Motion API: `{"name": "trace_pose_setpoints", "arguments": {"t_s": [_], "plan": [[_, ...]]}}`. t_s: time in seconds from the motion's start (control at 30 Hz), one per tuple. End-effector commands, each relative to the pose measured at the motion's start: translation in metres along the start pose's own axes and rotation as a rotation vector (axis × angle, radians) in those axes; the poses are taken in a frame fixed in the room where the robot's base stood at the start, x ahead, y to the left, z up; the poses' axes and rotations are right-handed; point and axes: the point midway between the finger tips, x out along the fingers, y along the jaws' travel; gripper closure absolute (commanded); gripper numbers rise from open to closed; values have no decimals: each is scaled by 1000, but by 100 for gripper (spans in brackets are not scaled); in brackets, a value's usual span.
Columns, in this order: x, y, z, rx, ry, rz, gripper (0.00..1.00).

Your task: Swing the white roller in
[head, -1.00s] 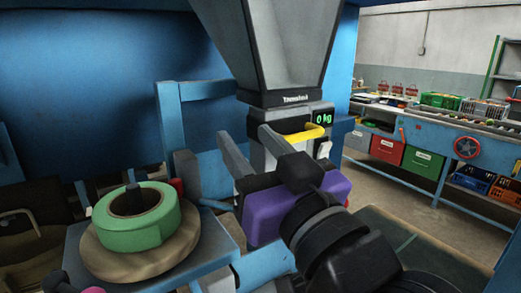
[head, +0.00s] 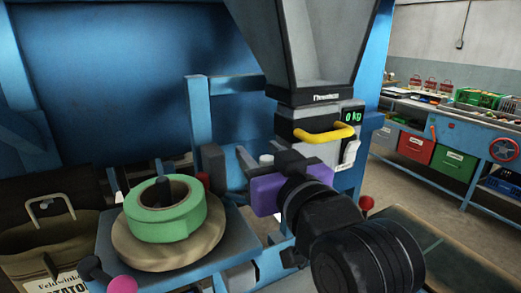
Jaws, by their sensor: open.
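My gripper (head: 258,151) is open in the head view, its purple body seen from behind and its fingers pointing away from me toward the blue machine. A small whitish rounded piece (head: 266,159), perhaps the white roller, shows just behind and between the fingers. Most of it is hidden by my gripper, so I cannot tell whether it is touched. A grey unit with a yellow handle (head: 324,134) and a green "0 kg" display (head: 353,116) stands just beyond and to the right of my gripper.
A green tape roll (head: 165,222) lies on a round tan disc (head: 170,252) at left. A red knob (head: 366,203) is right of my gripper, a pink knob (head: 122,284) at lower left. A brown sack (head: 40,245) stands far left. A grey hopper (head: 305,45) hangs above.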

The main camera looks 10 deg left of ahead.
Motion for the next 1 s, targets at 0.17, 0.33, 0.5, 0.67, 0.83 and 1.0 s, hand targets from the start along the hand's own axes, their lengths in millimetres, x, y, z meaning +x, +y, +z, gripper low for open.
{"name": "trace_pose_setpoints", "arguments": {"t_s": [0.17,0.33,0.5,0.67,0.83,1.0], "plan": [[3,0,0,0,1,0,55],[3,0,0,0,1,0,63],[3,0,0,0,1,0,96],[3,0,0,0,1,0,100],[3,0,0,0,1,0,100],[3,0,0,0,1,0,100]]}}
